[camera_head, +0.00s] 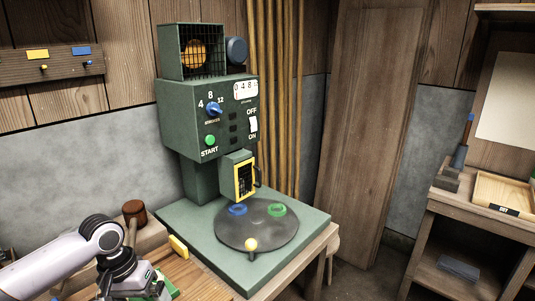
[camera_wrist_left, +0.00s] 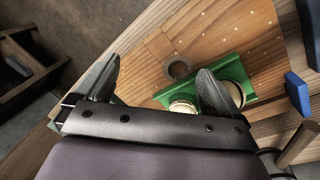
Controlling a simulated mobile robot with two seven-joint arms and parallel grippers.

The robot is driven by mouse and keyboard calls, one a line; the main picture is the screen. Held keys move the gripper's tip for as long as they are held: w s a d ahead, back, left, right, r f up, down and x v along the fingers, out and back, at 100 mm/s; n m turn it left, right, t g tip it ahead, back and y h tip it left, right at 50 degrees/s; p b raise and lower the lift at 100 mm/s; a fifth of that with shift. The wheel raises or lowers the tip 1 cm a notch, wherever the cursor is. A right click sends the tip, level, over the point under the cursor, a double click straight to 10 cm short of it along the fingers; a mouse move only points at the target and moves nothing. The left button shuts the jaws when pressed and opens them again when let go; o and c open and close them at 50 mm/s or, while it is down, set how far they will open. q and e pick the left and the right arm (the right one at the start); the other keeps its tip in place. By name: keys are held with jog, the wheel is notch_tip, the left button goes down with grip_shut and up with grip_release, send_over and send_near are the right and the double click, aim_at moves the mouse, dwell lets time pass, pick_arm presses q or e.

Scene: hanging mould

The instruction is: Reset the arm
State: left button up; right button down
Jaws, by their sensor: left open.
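My left arm comes in from the lower left of the head view. Its gripper (camera_head: 135,292) is low at the bottom edge, over the wooden bench beside the green machine, and its fingertips are cut off or hidden there. In the left wrist view the two dark fingers of the left gripper (camera_wrist_left: 158,85) stand wide apart with nothing between them. A green block (camera_wrist_left: 233,70) with pale round parts lies just beyond and partly behind the right finger. My right gripper is not in view.
The green machine (camera_head: 185,107) stands right of the arm, with a round dark plate (camera_head: 257,236) on its base. A brown mallet (camera_head: 134,211) and a yellow block (camera_head: 178,246) lie near the arm. A wooden shelf unit (camera_head: 450,207) stands far right.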

pick_arm(q)
jog(key=s+d+f+m+t+h, duration=0.2)
jog(key=s+d+f+m, duration=0.35)
jog(key=s+d, duration=0.7)
jog(key=s+a+n+t+y, duration=0.2)
jog(key=s+a+n+y, duration=0.2)
jog(key=s+a, duration=0.75)
jog(key=w+d+f+t+h, duration=0.1)
jog(key=w+d+f+t, duration=0.1)
jog(key=f, duration=0.3)
jog(key=w+d+f+t+h, duration=0.1)
jog(key=w+d+f+t, duration=0.1)
jog(key=w+f+t, duration=0.1)
jog(key=shift+w+f+t, duration=0.2)
jog(key=shift+f+t, duration=0.5)
jog(key=shift+f, duration=0.2)
jog(key=shift+m, duration=0.25)
